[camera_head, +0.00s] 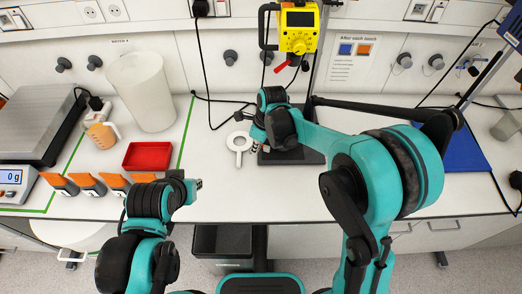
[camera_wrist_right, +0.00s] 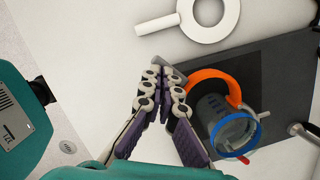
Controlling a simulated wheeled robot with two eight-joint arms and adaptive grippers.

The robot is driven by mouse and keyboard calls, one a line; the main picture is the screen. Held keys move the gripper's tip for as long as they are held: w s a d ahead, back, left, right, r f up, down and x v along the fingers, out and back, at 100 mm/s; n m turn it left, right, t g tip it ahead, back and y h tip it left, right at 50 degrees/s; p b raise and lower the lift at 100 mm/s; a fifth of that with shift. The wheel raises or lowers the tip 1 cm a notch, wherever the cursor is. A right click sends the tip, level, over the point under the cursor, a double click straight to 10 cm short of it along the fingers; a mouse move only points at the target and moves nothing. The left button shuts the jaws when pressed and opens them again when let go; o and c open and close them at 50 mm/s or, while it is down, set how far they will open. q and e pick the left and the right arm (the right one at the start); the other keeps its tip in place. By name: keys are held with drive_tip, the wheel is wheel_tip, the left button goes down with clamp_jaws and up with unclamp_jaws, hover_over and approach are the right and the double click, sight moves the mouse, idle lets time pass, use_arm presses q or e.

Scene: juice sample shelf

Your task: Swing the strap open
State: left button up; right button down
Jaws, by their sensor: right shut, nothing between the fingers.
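In the right wrist view, an orange curved band (camera_wrist_right: 222,78), which looks like the strap, sits around the far side of a grey see-through cylinder (camera_wrist_right: 212,108). A blue ring (camera_wrist_right: 257,133) is at the cylinder's near right end. They are over a dark base plate (camera_wrist_right: 268,75). My right gripper (camera_wrist_right: 164,84) is shut and empty, left of the band and apart from it. In the head view my right gripper (camera_head: 252,138) is at the plate's left edge, and my arm hides most of the band and cylinder. My left gripper (camera_head: 197,184) is at the counter's front edge; its fingers are unclear.
A white ring with a handle (camera_head: 239,143) lies beside my right gripper. A yellow meter (camera_head: 299,30) stands behind. A red tray (camera_head: 148,156), white bin (camera_head: 142,90) and orange-topped holders (camera_head: 88,182) are at left. A blue mat (camera_head: 455,150) is at right. The counter's centre-left is clear.

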drive_tip(key=shift+w+a, duration=0.45)
drive_tip(key=shift+a, duration=0.15)
idle(0.3)
